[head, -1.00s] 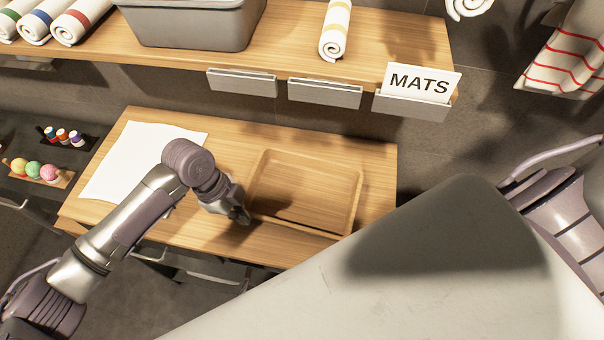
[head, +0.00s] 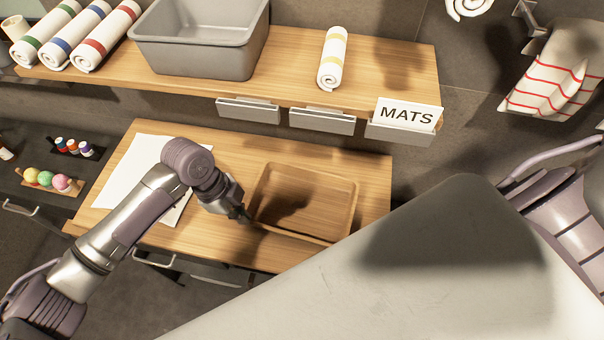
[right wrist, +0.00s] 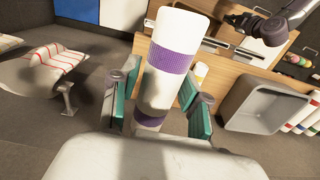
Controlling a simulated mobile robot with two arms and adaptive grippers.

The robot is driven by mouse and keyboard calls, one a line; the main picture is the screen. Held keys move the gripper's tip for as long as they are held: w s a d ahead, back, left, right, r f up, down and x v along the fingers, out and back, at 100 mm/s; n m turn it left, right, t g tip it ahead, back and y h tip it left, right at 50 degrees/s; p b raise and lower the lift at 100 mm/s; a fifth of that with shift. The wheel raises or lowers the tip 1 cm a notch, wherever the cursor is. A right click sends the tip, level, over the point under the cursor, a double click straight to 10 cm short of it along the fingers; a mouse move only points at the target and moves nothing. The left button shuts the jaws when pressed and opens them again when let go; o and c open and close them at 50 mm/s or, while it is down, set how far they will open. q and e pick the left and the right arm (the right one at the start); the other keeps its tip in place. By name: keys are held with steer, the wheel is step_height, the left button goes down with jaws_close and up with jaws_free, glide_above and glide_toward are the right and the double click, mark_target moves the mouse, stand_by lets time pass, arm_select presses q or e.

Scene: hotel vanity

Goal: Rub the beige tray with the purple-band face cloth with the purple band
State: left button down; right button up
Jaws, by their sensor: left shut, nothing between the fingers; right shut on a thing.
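The beige tray (head: 350,200) lies on the wooden counter in the head view, its inside bare with a dark shadow across it. My left gripper (head: 243,214) is shut and empty at the tray's left wall; I cannot tell if it touches. In the right wrist view my right gripper (right wrist: 160,85) is shut on the purple-band face cloth (right wrist: 168,85), a white roll with purple bands. The cloth is held up between the teal fingers, clear of the counter. The right gripper and cloth do not show in the head view.
A white sheet (head: 130,170) lies left of the tray. Above, a wooden shelf (head: 400,75) holds a grey bin (head: 200,55), a yellow-band roll (head: 332,60) and several striped rolls. A MATS sign (head: 406,115) stands at its edge. A red-striped towel (head: 548,85) hangs at right.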

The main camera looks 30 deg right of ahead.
arm_select(q)
steer(key=v, duration=1.2)
steer(key=shift+a+f, duration=0.1)
